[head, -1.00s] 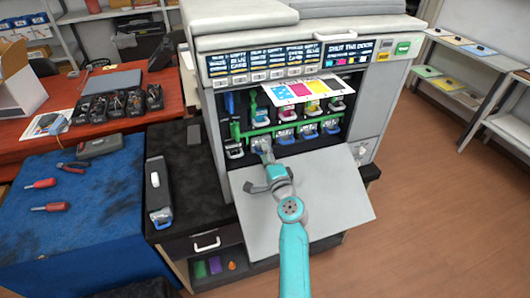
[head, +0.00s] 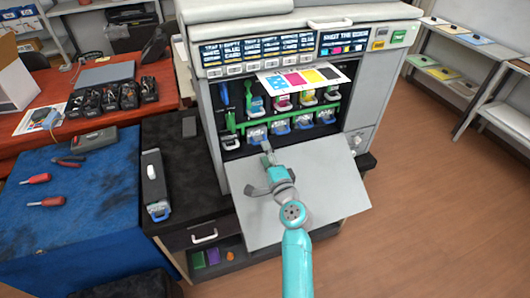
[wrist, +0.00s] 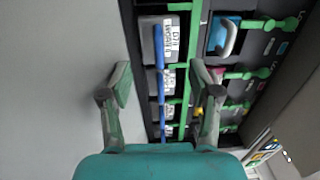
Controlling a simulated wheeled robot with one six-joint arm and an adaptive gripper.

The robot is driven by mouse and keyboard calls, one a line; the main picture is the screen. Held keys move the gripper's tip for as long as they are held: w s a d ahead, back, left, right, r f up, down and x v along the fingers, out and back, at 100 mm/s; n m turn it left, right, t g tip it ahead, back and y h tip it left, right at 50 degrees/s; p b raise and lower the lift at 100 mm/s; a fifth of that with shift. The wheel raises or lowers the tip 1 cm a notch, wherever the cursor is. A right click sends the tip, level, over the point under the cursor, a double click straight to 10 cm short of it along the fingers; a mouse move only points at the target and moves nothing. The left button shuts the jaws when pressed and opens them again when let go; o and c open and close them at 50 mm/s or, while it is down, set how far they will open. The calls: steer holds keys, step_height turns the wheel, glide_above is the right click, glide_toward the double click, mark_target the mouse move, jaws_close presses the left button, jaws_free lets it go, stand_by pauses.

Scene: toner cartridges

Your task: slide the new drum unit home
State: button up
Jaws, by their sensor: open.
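The printer's lower row of drum units, with blue-edged fronts (head: 281,128), sits in the open bay under a green rail. In the wrist view, the nearest drum unit (wrist: 153,40) shows a white label and a blue edge. My gripper (head: 257,168) is in front of this row, above the lowered door. In the wrist view, my gripper (wrist: 163,85) has its fingers spread wide with nothing between them. A long dark-and-white unit with a blue end (head: 155,185) lies on the black cart top. I cannot tell which unit is the new one.
The lowered front door (head: 320,190) juts out under my arm. Colour cartridges (head: 282,101) fill the upper row, below a printed colour sheet (head: 298,77). The display (head: 344,42) reads "SHUT THE DOOR". A blue-covered table (head: 90,210) with tools stands at left. The floor at right is clear.

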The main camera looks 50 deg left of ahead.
steer(key=shift+v, duration=0.9)
